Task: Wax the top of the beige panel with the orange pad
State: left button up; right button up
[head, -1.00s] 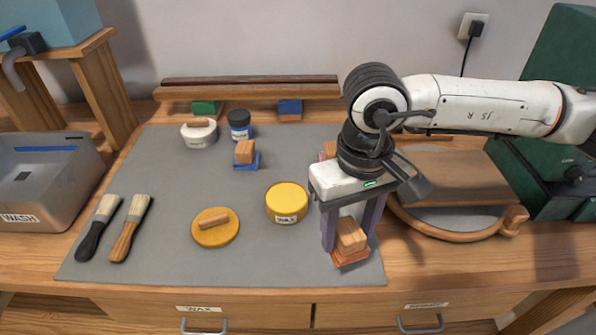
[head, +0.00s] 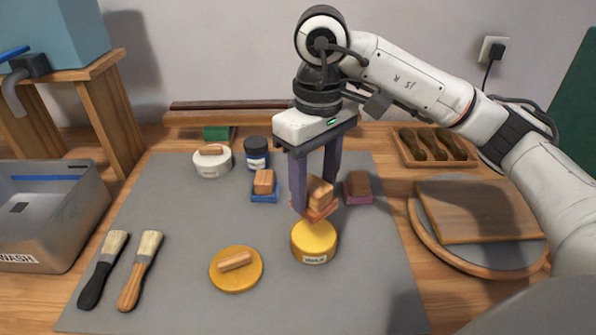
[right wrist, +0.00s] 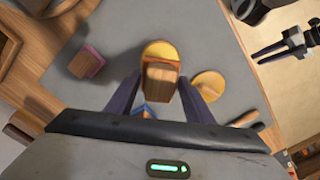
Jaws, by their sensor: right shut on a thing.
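My right gripper (head: 314,205) is shut on the wooden block handle of the orange pad (head: 316,214). It holds the pad off the mat, just above the yellow wax tin (head: 314,246); I cannot tell whether they touch. In the right wrist view the handle (right wrist: 160,82) is between the fingers, in front of the tin (right wrist: 160,49). A flat brown-beige panel (head: 478,212) lies on the round turntable (head: 427,228) at the right. My left gripper is outside the head view; dark finger-like parts at the right wrist view's right edge seem to be it (right wrist: 270,52).
On the grey mat (head: 190,240) are a blue pad (head: 264,187), a purple pad (head: 358,188), a yellow lid (head: 236,270), a white pot (head: 212,163), a dark jar (head: 256,153) and two brushes (head: 140,270). A tool tray (head: 433,148) stands behind the turntable.

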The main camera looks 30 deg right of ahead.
aim_at(316, 213)
jog(key=shift+d+f, duration=0.1)
jog(key=shift+f, duration=0.05)
jog(key=shift+s+f+b, duration=0.25)
jog(key=shift+f+b, duration=0.2)
jog(key=shift+f, duration=0.05)
notch_tip(316, 213, down, 4)
jog(key=shift+r+b, duration=0.25)
jog(key=shift+b, duration=0.75)
jog(key=shift+f, duration=0.45)
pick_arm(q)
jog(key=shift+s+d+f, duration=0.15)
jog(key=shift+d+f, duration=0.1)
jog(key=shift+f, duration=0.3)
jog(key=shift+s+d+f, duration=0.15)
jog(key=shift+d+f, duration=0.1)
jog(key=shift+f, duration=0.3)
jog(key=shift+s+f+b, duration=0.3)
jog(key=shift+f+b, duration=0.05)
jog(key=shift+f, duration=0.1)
pick_arm(e)
jog(key=shift+f, duration=0.2)
pick_arm(q)
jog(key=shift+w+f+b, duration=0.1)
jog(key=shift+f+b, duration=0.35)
jog(key=shift+b, duration=0.1)
pick_arm(e)
jog(key=shift+f, duration=0.4)
